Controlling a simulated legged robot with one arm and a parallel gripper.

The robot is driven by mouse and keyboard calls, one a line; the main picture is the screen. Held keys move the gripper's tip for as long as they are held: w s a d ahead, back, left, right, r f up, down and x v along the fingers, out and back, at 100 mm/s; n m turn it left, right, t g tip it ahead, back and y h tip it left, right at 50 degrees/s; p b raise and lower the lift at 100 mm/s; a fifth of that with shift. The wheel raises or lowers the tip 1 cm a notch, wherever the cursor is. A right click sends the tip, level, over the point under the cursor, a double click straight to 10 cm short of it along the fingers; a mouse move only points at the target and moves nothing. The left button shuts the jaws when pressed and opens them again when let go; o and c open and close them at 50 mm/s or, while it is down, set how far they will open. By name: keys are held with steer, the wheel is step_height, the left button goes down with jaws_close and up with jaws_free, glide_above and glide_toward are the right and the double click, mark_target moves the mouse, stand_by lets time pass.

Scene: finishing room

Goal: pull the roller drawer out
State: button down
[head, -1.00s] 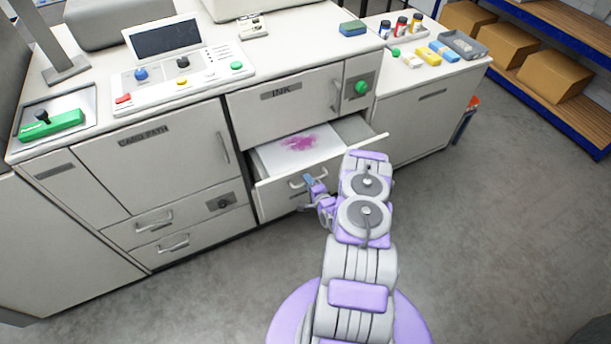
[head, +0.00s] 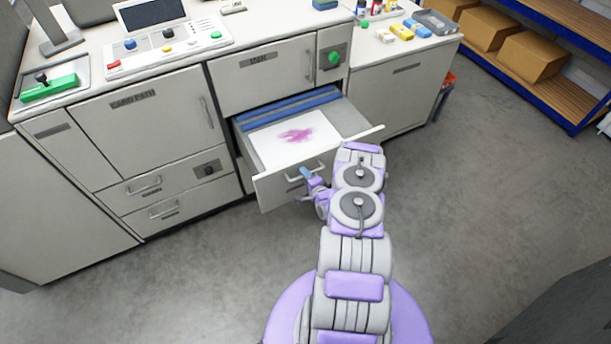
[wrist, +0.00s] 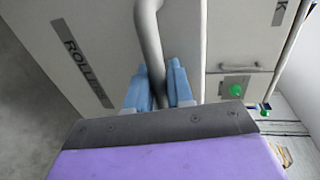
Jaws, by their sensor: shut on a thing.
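The roller drawer (head: 353,124) stands well open under the INK panel in the head view. A white sheet with a pink-purple stain and blue rollers lie inside it. Its front, marked with a label beginning "ROLLE" (wrist: 85,68), fills much of the wrist view. My gripper (head: 306,174) is at the drawer's front. In the wrist view my gripper (wrist: 158,88) has its blue fingers on both sides of the grey bar handle (wrist: 150,40), shut on it. Part of the handle is hidden behind the fingers.
The INK panel (head: 262,75) with a green knob (head: 335,57) is above the drawer. Two closed drawers (head: 160,190) are to the left. A side cabinet (head: 395,95) stands to the right. The grey floor (head: 180,280) is clear around my base.

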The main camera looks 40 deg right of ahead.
steer(key=shift+s+a+f, duration=0.1)
steer(key=shift+f, duration=0.1)
steer(key=c, duration=1.2)
jaws_free()
steer(key=shift+c, duration=0.2)
steer(key=shift+o, duration=0.6)
steer(key=p+v, duration=0.4)
steer(key=v, duration=1.3)
